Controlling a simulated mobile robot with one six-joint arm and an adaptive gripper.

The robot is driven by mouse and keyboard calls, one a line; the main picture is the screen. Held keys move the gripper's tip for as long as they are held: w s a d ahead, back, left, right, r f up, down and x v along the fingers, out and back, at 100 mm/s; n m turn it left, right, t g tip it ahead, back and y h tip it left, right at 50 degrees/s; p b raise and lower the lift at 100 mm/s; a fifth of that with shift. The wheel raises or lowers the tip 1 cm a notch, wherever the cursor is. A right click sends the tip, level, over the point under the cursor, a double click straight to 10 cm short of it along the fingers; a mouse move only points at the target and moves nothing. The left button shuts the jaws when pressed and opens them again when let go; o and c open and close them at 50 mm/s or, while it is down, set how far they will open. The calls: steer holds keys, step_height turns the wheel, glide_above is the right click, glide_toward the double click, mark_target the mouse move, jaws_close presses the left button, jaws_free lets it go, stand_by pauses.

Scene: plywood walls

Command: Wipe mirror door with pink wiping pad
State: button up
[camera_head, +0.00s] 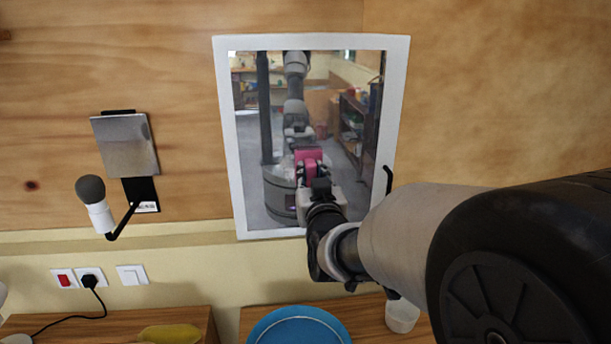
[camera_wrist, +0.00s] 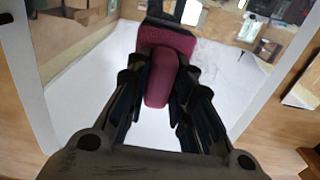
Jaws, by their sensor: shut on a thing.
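The mirror door (camera_head: 226,150) is a tall mirror in a white frame on the plywood wall, with a black handle (camera_head: 388,181) at its lower right edge. My gripper (camera_head: 316,180) is in front of its lower middle, shut on the handle of the pink wiping pad (camera_head: 309,155). In the wrist view the pad (camera_wrist: 172,38) sits beyond the fingertips of my gripper (camera_wrist: 160,85), facing the mirror (camera_wrist: 90,75). The mirror reflects my arm, so pad and reflection partly merge. I cannot tell whether the pad touches the glass.
A metal plate on a black bracket (camera_head: 125,145) and a lamp (camera_head: 93,200) are on the wall at left. Below are switches (camera_head: 132,275) and a wooden counter with a blue plate (camera_head: 300,328), a white cup (camera_head: 402,315) and a yellow object (camera_head: 170,334). A plywood side wall stands at right.

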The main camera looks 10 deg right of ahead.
steer(key=shift+a+b, duration=0.3)
steer(key=shift+a, duration=3.3)
steer(key=shift+w, duration=0.1)
steer(key=shift+d+b, duration=0.1)
steer(key=shift+b, duration=0.2)
steer(key=shift+d+b, duration=3.9)
steer(key=shift+d, duration=1.7)
steer(key=shift+r, duration=0.1)
steer(key=shift+s+b, duration=1.1)
steer(key=shift+s, duration=1.8)
